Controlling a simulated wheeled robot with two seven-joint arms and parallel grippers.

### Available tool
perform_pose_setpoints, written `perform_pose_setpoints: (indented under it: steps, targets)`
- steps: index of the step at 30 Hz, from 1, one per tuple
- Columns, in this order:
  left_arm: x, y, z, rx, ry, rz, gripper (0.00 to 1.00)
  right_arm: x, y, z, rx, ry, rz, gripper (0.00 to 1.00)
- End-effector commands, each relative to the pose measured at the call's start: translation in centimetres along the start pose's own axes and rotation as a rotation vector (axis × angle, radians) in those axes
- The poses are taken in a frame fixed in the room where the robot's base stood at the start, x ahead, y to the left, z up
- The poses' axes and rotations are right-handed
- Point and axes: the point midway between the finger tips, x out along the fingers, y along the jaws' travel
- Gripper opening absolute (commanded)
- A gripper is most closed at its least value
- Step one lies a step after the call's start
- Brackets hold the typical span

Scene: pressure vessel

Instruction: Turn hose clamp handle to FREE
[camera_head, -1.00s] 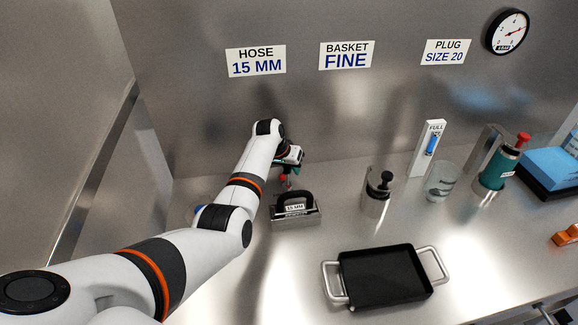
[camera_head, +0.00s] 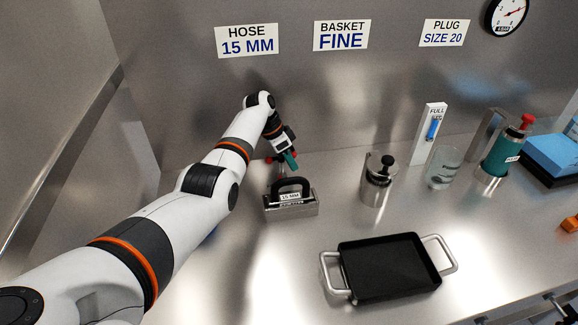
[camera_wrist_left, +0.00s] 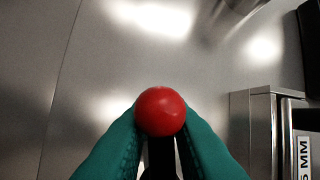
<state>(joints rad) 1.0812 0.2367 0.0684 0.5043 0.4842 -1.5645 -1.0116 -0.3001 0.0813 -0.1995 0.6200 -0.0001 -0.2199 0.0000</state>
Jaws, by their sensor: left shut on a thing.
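My left gripper (camera_head: 289,160) has teal fingers and reaches down behind the 15 MM block at the back of the counter. In the left wrist view its fingers (camera_wrist_left: 160,140) are closed around a dark lever with a red ball knob (camera_wrist_left: 161,111), the hose clamp handle. In the head view a little red (camera_head: 270,160) shows beside the fingers. Most of the clamp is hidden behind the gripper and block, and no FREE mark can be read. The metal block (camera_head: 291,207) carries a black arched handle and a 15 MM label. My right gripper does not show.
A black tray (camera_head: 388,268) with metal handles lies at the front. A metal canister (camera_head: 376,188), a glass beaker (camera_head: 443,168), a FULL gauge stand (camera_head: 425,143) and a teal cylinder (camera_head: 502,157) stand to the right. Wall signs include HOSE 15 MM (camera_head: 247,41).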

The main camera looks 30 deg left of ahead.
Motion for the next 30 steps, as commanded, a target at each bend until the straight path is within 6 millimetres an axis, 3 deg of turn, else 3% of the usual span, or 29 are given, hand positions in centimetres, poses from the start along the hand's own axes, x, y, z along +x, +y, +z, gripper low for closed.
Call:
perform_pose_setpoints:
  steps: [7,24,25,28,30]
  targets:
    - [0.1,-0.3,0.2,0.087,0.014,-0.037,0.0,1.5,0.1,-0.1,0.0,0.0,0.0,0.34]
    - [0.0,-0.5,0.2,0.115,0.019,-0.049,0.0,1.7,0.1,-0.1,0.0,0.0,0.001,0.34]
    - [0.0,-0.5,0.2,0.115,0.019,-0.049,0.18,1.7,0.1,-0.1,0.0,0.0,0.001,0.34]
    - [0.0,-0.5,0.2,0.115,0.02,-0.049,0.34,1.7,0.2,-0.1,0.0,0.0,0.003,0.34]
    - [0.0,-0.5,0.1,0.114,0.021,-0.048,0.34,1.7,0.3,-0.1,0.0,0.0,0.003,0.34]
